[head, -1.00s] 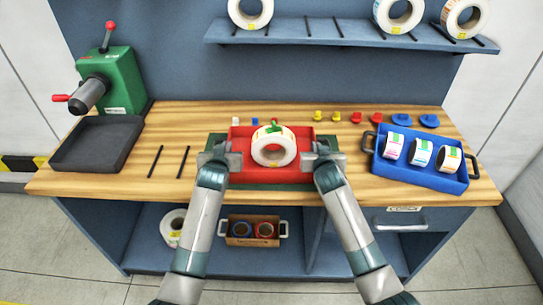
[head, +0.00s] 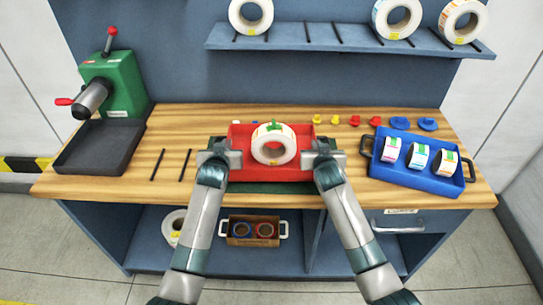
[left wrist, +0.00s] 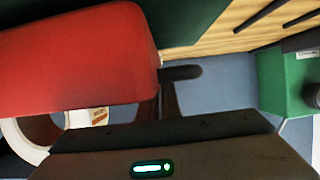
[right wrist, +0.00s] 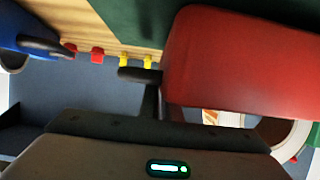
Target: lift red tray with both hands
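The red tray (head: 272,174) is at the middle of the bench, with a white label roll (head: 273,144) standing in it. The tray looks level and slightly raised over a dark green mat (head: 272,188). My left gripper (head: 216,152) is at the tray's left end, shut on its dark handle (left wrist: 181,73). My right gripper (head: 322,152) is at the right end, shut on the other handle (right wrist: 140,74). The fingers largely hide the handles in the head view. The tray's red wall shows close up in the left wrist view (left wrist: 80,60) and right wrist view (right wrist: 235,60).
A blue tray (head: 415,180) with several small rolls is close to the right. A green rewinder (head: 115,85) and black tray (head: 98,147) stand at the left. Small coloured pieces (head: 355,121) line the back. A shelf (head: 350,40) with large rolls hangs above.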

